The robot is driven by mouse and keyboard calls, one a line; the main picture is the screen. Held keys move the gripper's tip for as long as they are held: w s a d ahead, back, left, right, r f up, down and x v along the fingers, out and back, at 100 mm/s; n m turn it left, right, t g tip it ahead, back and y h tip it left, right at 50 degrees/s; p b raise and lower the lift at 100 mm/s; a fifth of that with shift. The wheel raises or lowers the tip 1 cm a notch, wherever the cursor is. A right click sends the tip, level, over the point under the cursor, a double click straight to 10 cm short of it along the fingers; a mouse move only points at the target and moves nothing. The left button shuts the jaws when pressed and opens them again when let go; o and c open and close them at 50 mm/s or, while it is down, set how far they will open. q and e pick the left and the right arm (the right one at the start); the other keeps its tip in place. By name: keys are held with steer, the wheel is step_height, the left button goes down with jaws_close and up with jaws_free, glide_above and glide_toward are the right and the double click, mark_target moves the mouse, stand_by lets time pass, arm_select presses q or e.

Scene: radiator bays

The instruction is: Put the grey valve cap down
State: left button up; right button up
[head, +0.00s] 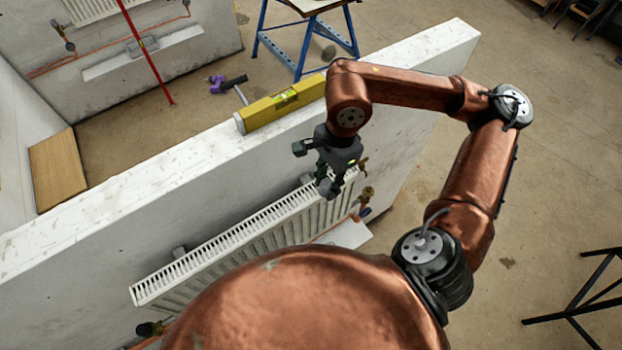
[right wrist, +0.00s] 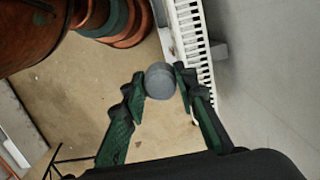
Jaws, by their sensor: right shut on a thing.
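The grey valve cap (right wrist: 160,82) is a short round piece seen in the right wrist view. My right gripper (right wrist: 158,76) is shut on it, with the cap between its two fingertips. In the head view my right gripper (head: 317,170) is above the right end of the white radiator (head: 225,240), close to the wall. I cannot make out the cap in the head view. The radiator's edge also shows in the right wrist view (right wrist: 192,40), just beyond the cap. My left gripper is in neither view.
A low white wall (head: 160,185) runs behind the radiator, with a yellow spirit level (head: 283,104) on its top. A brass valve (head: 367,194) is at the radiator's right end. A white ledge (head: 345,234) is below it.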

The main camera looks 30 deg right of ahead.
steer(key=p, duration=0.2)
glide_above(313, 190)
steer(key=s, duration=0.1)
step_height(313, 190, down, 5)
steer(key=shift+s+d+r, duration=0.1)
steer(key=shift+s, duration=0.05)
steer(key=shift+w+f, duration=0.4)
steer(key=shift+f, duration=0.15)
steer(key=f, duration=0.1)
steer(key=f+p, duration=0.1)
steer(key=f, duration=0.1)
steer(key=shift+w, duration=0.3)
steer(key=shift+f, duration=0.4)
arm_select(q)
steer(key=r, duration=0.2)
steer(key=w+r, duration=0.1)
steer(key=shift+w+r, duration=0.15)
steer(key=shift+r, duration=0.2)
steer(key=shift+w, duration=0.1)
arm_select(e)
steer(key=shift+f+b, duration=0.2)
steer(key=shift+b, duration=0.1)
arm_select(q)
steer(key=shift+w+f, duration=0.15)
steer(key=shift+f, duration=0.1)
arm_select(e)
steer(key=o, duration=0.8)
steer(key=shift+r, duration=0.1)
steer(key=shift+c, duration=0.2)
